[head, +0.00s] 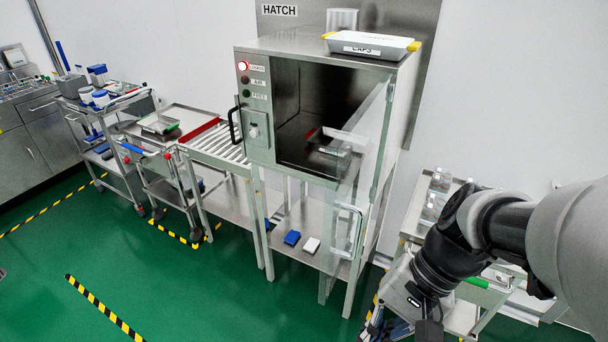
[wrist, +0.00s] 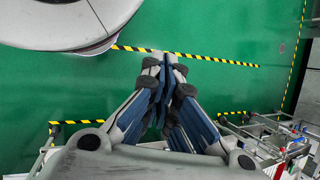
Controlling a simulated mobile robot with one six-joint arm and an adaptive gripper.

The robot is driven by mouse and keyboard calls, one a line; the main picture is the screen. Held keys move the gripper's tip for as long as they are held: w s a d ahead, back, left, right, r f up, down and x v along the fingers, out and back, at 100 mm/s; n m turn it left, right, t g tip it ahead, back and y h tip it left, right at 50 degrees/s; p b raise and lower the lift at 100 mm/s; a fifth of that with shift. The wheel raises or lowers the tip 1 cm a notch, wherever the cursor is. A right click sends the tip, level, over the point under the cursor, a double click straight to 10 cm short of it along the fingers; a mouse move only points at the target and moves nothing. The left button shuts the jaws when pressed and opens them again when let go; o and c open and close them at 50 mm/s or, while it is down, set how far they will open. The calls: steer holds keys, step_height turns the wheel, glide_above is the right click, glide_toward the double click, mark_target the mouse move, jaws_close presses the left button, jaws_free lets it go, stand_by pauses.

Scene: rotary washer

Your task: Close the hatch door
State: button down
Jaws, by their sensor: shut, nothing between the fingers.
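The hatch (head: 310,105) is a steel box on legs against the back wall, under a HATCH sign. Its glass door (head: 362,160) stands open, swung out toward me from the right edge of the opening. A metal handle (head: 349,229) sits low on the door's free side. My gripper (head: 385,328) is at the bottom edge of the head view, to the right of the door and apart from it. In the wrist view its fingers (wrist: 166,58) are together and empty, above the green floor. The fingertips are partly cut off in the head view.
A tray labelled CAPS (head: 371,44) lies on top of the hatch. A roller conveyor (head: 216,143) joins the hatch on the left, with carts beyond. A cart with bottles (head: 436,190) stands right, behind my arm. The green floor in front is clear.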

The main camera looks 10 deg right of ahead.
steer(key=w+m+y, duration=0.1)
steer(key=m+y, duration=0.1)
steer(key=m+t+y+p, duration=0.5)
steer(key=m+t+y, duration=0.2)
steer(key=m+t, duration=0.6)
glide_toward(333, 246)
steer(key=shift+m+g, duration=0.9)
steer(key=x, duration=0.2)
steer(key=b+x, duration=0.1)
steer(key=x, duration=0.1)
steer(key=b+x, duration=0.1)
steer(key=x, duration=0.1)
steer(key=shift+w+r, duration=0.4)
steer(key=shift+w, duration=0.1)
steer(key=shift+a, duration=0.1)
steer(key=shift+w, duration=0.1)
